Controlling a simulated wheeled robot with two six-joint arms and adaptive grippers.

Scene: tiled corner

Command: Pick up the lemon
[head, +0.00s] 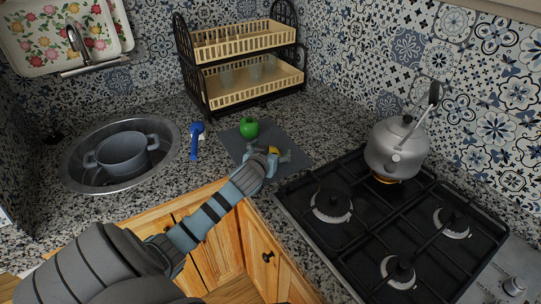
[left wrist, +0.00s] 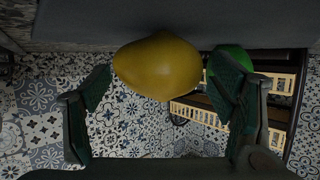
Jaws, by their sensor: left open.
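The yellow lemon (head: 273,150) lies on the dark grey board (head: 293,152) on the counter, partly hidden by my left gripper (head: 269,156) in the head view. In the left wrist view the lemon (left wrist: 158,66) shows large at the top, between the two spread fingers of my left gripper (left wrist: 157,92). My right gripper is not in view.
A green apple (head: 249,128) sits on the board behind the lemon. A stove (head: 345,235) with a kettle (head: 396,147) stands to the right. A sink (head: 80,178) holding a pot (head: 122,153), a blue-handled item (head: 196,137) and a dish rack (head: 240,85) are around.

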